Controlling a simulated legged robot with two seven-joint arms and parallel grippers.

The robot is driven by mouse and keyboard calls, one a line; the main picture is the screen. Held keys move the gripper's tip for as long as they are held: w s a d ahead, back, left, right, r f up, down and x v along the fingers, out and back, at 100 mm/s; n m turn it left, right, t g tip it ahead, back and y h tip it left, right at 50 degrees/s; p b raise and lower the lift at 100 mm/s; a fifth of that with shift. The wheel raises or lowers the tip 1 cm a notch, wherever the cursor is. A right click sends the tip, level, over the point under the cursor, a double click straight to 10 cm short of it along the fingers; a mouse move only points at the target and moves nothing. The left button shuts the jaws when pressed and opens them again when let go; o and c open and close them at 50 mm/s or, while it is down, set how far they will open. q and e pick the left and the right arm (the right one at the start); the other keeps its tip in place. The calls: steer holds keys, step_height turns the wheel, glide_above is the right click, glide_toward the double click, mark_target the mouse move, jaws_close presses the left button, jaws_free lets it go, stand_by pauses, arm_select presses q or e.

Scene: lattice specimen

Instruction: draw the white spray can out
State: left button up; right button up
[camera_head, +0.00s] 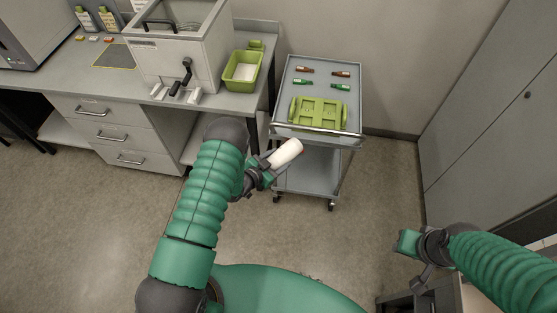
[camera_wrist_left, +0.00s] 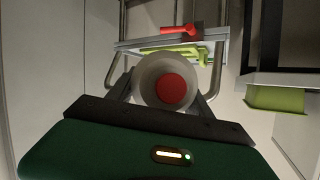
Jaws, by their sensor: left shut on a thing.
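The white spray can (camera_head: 285,153) is held by my left gripper (camera_head: 268,167) in the head view. It lies tilted in the air in front of the cart's near edge. In the left wrist view the can (camera_wrist_left: 142,84) shows end-on between the fingers, a pale round end with a red disc in its middle. My left gripper (camera_wrist_left: 167,95) is shut on it. My right gripper (camera_head: 403,243) is at the lower right of the head view, away from the can; its fingers are too unclear to tell open from shut.
A steel cart (camera_head: 349,65) holds a green fixture (camera_head: 317,113) and several small brown and green pieces. Left of it, a bench bears a grey open-topped machine (camera_head: 160,52) and a green bin (camera_head: 230,80). Tall cabinets (camera_head: 490,120) stand right. Floor between cart and cabinets is clear.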

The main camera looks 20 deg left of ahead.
mark_target(279, 156)
arm_select(q)
steer(key=shift+r+p, duration=3.35)
steer(key=shift+r, duration=1.3)
steer(key=shift+f, duration=0.1)
